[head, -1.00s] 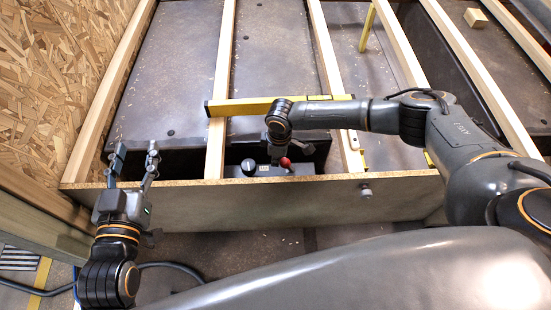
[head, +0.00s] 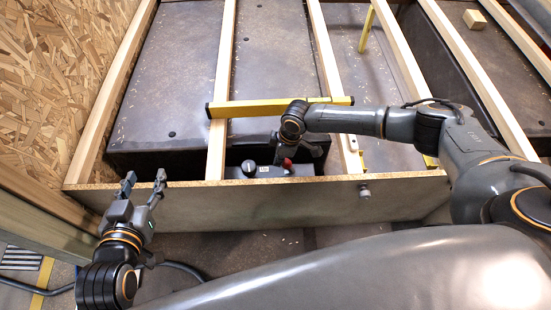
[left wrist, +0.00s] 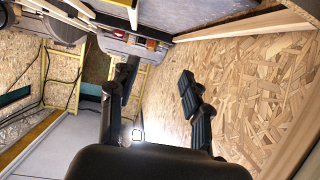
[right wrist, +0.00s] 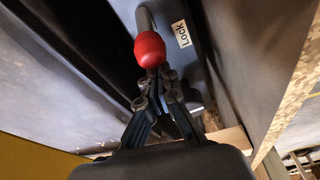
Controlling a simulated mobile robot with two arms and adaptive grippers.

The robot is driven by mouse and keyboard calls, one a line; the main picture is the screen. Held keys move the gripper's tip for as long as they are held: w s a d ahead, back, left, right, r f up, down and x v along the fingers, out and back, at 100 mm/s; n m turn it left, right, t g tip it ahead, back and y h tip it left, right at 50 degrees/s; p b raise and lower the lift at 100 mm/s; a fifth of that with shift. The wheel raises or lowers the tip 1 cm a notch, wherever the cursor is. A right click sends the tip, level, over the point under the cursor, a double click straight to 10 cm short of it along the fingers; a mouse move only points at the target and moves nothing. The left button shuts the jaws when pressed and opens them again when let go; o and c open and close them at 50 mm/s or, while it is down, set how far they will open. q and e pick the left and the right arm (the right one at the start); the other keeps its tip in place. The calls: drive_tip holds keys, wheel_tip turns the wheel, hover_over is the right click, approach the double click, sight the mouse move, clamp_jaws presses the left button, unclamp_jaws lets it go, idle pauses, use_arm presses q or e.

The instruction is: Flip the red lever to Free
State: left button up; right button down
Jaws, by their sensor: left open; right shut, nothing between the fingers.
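The red lever's ball knob (head: 287,163) shows just behind the front board in the head view, partly hidden by my right gripper. In the right wrist view the red knob (right wrist: 150,50) sits on a grey bent rod, with a white LOCK label (right wrist: 182,34) beside it. My right gripper (right wrist: 155,82) is shut and empty, its fingertips right by the knob's near side; I cannot tell whether they touch. My left gripper (head: 144,179) is open and empty near the left end of the front board, away from the lever. No Free label is readable.
The front board (head: 300,192) and wooden beams (head: 220,90) frame the area. A yellow spirit level (head: 270,107) lies across two beams behind the lever. A wood block (head: 474,18) lies at the far right.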

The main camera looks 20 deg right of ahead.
sight(288, 160)
drive_tip(key=shift+s+d+r+y, duration=0.15)
drive_tip(key=shift+s+d+y, duration=0.05)
drive_tip(key=shift+d+y, duration=0.35)
drive_tip(key=shift+s+d+t+y, duration=0.1)
drive_tip(key=shift+d+t+y, duration=0.2)
drive_tip(key=shift+y, duration=0.05)
drive_tip(key=shift+s+d+r+t+y+b, duration=0.15)
drive_tip(key=shift+d+r+y+b, duration=0.05)
drive_tip(key=shift+d+y+b, duration=0.4)
drive_tip(key=shift+s+d+r+t+y+b, duration=0.15)
drive_tip(key=shift+d+y+b, duration=0.4)
drive_tip(key=shift+y, duration=0.05)
drive_tip(key=shift+s+d+r, duration=0.1)
drive_tip(key=shift+d, duration=0.3)
use_arm(q)
wheel_tip(288, 160, up, 9)
drive_tip(key=w+d+t+h, duration=0.1)
drive_tip(key=w+t+h, duration=0.1)
drive_tip(key=t, duration=0.3)
drive_tip(key=shift+d+t, duration=0.3)
drive_tip(key=shift+d, duration=0.1)
use_arm(e)
drive_tip(key=shift+d, duration=0.3)
